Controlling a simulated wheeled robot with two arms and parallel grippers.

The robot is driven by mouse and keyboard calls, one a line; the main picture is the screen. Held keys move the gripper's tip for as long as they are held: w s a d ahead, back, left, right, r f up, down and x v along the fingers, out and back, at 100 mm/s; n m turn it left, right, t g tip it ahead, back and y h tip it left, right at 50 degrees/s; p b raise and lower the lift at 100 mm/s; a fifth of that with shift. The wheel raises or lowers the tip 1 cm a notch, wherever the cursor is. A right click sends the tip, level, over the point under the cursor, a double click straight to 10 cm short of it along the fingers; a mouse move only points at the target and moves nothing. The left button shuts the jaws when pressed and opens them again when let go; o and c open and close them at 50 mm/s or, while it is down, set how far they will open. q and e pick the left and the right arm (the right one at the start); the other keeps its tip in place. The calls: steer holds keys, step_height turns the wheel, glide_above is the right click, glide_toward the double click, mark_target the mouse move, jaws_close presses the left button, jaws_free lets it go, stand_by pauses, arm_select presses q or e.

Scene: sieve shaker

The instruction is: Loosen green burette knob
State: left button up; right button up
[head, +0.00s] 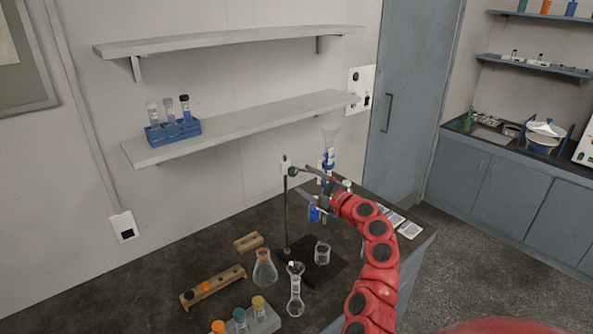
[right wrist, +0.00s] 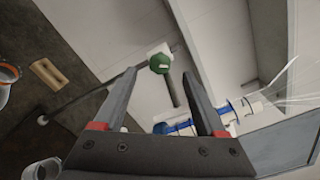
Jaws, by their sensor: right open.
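The green knob (right wrist: 160,64) shows in the right wrist view, ahead of the space between my right gripper's two fingers. In the head view the green knob (head: 293,171) sits high on the stand's upright rod (head: 286,212). The burette (head: 328,160), with blue parts and a clear funnel top, is clamped to the stand's right; its blue parts (right wrist: 240,108) also show in the right wrist view. My right gripper (right wrist: 165,85) is open, with nothing between its fingertips. In the head view it is at the clamp, right of the knob. My left gripper is not in view.
A beaker (head: 322,254) stands on the dark stand base (head: 318,270). A shelf (head: 240,126) runs along the wall behind.

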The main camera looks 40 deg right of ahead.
mark_target(295, 173)
steer(key=w, duration=0.4)
steer(key=shift+a+p, duration=0.25)
steer(key=shift+p, duration=0.05)
steer(key=shift+w+d, duration=0.1)
steer(key=shift+w, duration=0.4)
jaws_close()
